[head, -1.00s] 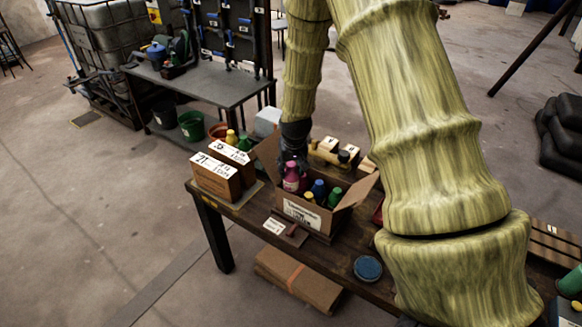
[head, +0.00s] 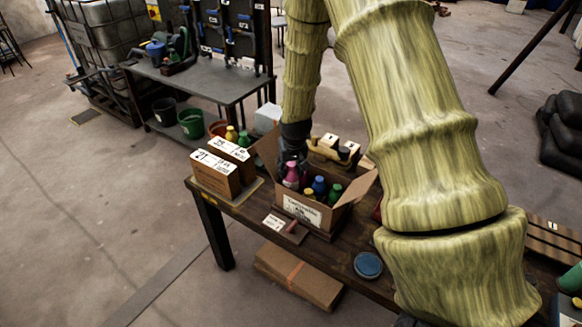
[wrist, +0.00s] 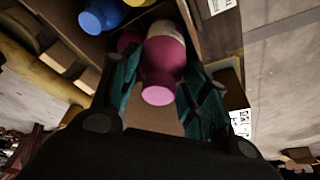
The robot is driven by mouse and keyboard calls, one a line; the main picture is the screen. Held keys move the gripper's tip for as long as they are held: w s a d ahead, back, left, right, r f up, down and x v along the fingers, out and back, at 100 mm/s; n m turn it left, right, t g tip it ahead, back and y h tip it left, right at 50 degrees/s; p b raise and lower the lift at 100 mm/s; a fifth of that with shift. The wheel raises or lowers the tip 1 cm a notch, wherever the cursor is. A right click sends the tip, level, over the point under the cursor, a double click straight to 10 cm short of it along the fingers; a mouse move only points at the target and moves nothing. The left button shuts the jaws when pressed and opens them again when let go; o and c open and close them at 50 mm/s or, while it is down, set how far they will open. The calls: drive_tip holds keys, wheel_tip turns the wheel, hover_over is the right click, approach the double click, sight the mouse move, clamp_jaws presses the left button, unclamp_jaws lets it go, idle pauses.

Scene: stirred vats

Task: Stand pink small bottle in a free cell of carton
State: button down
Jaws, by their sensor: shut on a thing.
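The pink small bottle (head: 291,176) is at the left end of the open carton (head: 302,208), its lower part hidden behind the carton's front wall. In the wrist view the pink bottle (wrist: 161,66) lies between the two teal fingers of my gripper (wrist: 160,98). My gripper is shut on it. In the head view my dark gripper (head: 292,150) reaches down over the carton's back left. Blue (head: 319,186), yellow (head: 309,193) and green (head: 335,192) bottles stand in the carton to the right. I cannot tell whether the pink bottle touches the carton's floor.
Two labelled boxes (head: 216,174) stand left of the carton, with yellow and green bottles (head: 237,137) behind them. The carton's flaps (head: 355,187) are spread open. A small card (head: 276,222) and a blue round lid (head: 368,265) lie in front on the table.

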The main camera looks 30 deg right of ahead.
drive_tip(key=c, duration=0.7)
unclamp_jaws()
drive_tip(key=shift+r, duration=0.1)
drive_tip(key=shift+r+p, duration=3.45)
drive_tip(key=shift+r, duration=1.5)
